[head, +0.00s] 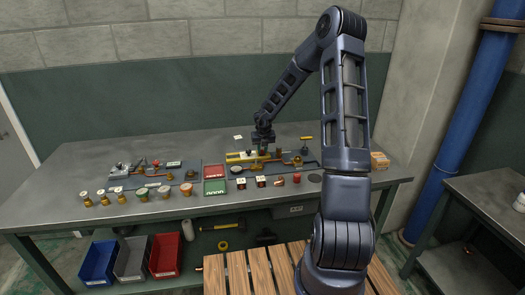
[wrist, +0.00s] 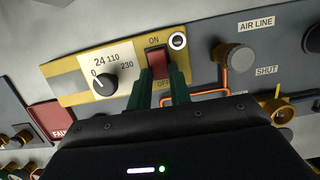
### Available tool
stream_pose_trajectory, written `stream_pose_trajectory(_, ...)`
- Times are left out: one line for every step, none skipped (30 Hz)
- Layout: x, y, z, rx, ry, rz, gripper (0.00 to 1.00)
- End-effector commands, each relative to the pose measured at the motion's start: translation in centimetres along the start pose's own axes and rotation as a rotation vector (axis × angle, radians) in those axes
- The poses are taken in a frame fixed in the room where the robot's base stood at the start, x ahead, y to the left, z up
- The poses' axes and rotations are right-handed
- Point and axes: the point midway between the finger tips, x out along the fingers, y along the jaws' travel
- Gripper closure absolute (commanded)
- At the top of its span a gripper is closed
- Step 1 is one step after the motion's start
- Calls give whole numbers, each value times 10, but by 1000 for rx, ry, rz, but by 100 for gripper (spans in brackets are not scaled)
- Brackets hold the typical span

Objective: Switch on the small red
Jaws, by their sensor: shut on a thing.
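A small red rocker switch (wrist: 158,62) sits on a yellow panel (wrist: 70,66), between the printed words ON above and OFF below. In the head view, my gripper (head: 263,147) reaches down to the yellow panel (head: 238,157) at the back of the bench, and the switch is hidden there.
A black dial (wrist: 104,84) marked 0, 24, 110 and 230 is left of the switch, its pointer near 0. A grey knob (wrist: 238,56) and orange tubing are at the right. Several valves and small parts stand on the bench (head: 80,172).

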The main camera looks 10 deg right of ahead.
Motion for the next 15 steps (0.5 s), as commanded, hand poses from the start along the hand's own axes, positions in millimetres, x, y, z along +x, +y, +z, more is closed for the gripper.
stream_pose_trajectory(1, -2, 0, 4, 21, 1, 100)
stream_pose_trajectory(1, -2, 1, 4, 34, 1, 100)
stream_pose_trajectory(1, -2, 1, 6, 55, 1, 100)
stream_pose_trajectory(1, -1, 2, 4, 71, 2, 100)
stream_pose_trajectory(1, -2, 3, 5, 88, 2, 100)
stream_pose_trajectory(1, -1, 3, 4, 111, 3, 100)
stream_pose_trajectory(1, -1, 4, 4, 129, 3, 100)
stream_pose_trajectory(1, -1, 5, 5, 148, 3, 100)
stream_pose_trajectory(0, -1, 6, 3, 171, 3, 100)
stream_pose_trajectory(0, -1, 6, 4, 188, 3, 100)
stream_pose_trajectory(1, -1, 6, 4, 206, 4, 100)
stream_pose_trajectory(0, 0, 8, 2, 227, 4, 100)
stream_pose_trajectory(0, -1, 8, 2, 242, 3, 100)
stream_pose_trajectory(0, -1, 8, 3, 256, 3, 100)
stream_pose_trajectory(0, -1, 9, 3, 273, 3, 100)
